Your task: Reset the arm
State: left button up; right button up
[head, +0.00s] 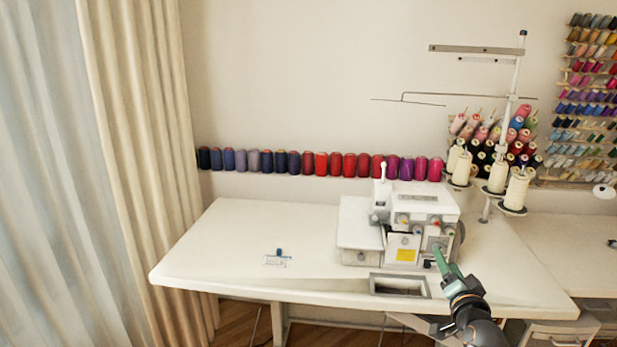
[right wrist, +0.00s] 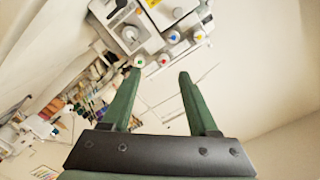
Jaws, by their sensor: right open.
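My right gripper (head: 440,262) reaches up from the lower right in the head view, with its green fingers in front of the sewing machine's lower right part. In the right wrist view, the right gripper (right wrist: 160,85) has its two green fingers spread apart with nothing between them. The white sewing machine (head: 415,205) stands on the white table; its dials also show at the top of the right wrist view (right wrist: 160,15). I cannot tell whether a finger touches the machine. My left gripper is in neither view.
The white table (head: 240,235) is mostly bare on its left, with a small blue-and-white item (head: 278,258) on it. A rectangular cutout (head: 400,287) lies near its front edge. Thread cones (head: 497,178) stand behind the machine. A row of spools (head: 320,163) lines the wall. Curtains (head: 150,150) hang left.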

jog(key=s+a+f+n+g+y+p, duration=0.2)
jog(key=s+a+f+n, duration=0.25)
jog(key=s+f, duration=0.35)
jog(key=s+a+f+n+g+y+p, duration=0.2)
jog(key=s+a+f+n, duration=0.2)
jog(key=s+a+f, duration=0.35)
jog(key=s+a+f+n+g+p, duration=0.1)
jog(key=s+a+f, duration=0.1)
jog(key=s, duration=0.4)
jog(key=s+a+f+n+g+y, duration=0.1)
jog(key=s+a+f, duration=0.1)
jog(key=s, duration=0.5)
jog(key=s+a+f+n+g+y+p, duration=0.1)
jog(key=s+a+f+n+g, duration=0.1)
jog(key=s, duration=0.5)
jog(key=shift+a+f+p, duration=0.3)
jog(key=shift+a+f, duration=0.05)
jog(key=shift+a, duration=0.5)
jog(key=shift+w, duration=0.15)
